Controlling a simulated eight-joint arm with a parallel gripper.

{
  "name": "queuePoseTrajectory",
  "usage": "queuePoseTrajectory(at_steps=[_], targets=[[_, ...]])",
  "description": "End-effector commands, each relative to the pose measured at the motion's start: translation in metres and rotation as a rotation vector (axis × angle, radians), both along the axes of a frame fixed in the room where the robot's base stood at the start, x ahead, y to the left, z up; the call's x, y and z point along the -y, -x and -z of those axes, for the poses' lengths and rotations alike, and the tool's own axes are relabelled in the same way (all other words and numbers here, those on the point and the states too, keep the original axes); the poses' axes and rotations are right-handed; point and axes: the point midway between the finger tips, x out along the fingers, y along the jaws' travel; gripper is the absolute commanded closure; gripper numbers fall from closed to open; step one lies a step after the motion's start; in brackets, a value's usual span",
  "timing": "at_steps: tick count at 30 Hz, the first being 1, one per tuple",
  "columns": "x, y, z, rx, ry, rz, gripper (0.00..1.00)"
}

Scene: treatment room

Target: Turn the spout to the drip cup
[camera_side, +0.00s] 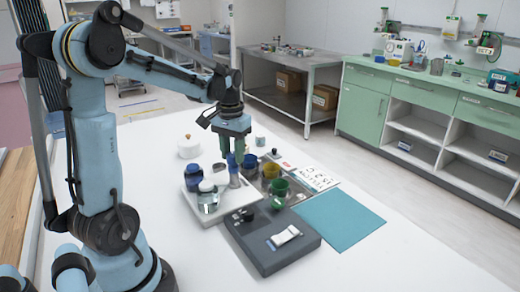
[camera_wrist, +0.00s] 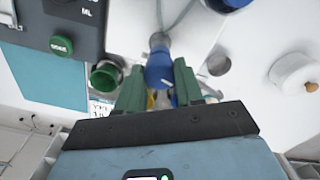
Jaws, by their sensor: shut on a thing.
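My gripper (camera_side: 232,156) points down over the white-based apparatus (camera_side: 206,214). Its green fingers are shut on a blue part (camera_wrist: 160,70), which also shows just under the fingertips in the side view (camera_side: 232,163). A grey tube-like piece (camera_wrist: 159,41), perhaps the spout, leads away from the blue part in the wrist view. A jar (camera_side: 208,199) with a pale lid and a blue cup (camera_side: 193,174) stand on the white base. A green cup (camera_side: 280,187), a yellow cup (camera_side: 271,171) and another blue cup (camera_side: 250,162) stand close by at the right. I cannot tell which is the drip cup.
A dark grey device (camera_side: 277,256) stands in front, with a teal mat (camera_side: 339,218) to its right. A lettered sheet (camera_side: 316,177) lies behind the mat. A white lidded jar (camera_side: 188,149) stands at the back left. The white table's front right is clear.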

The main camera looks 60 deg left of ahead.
Motion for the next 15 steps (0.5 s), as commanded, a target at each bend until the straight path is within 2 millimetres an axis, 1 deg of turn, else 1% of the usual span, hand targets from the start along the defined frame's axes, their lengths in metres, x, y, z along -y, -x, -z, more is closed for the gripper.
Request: queuePoseTrajectory(at_steps=[6,15], targets=[[0.0002,-0.0003,-0.0002,0.000,0.001,-0.121,1.00],[0.0000,-0.0004,-0.0002,0.001,0.000,-0.199,1.00]])
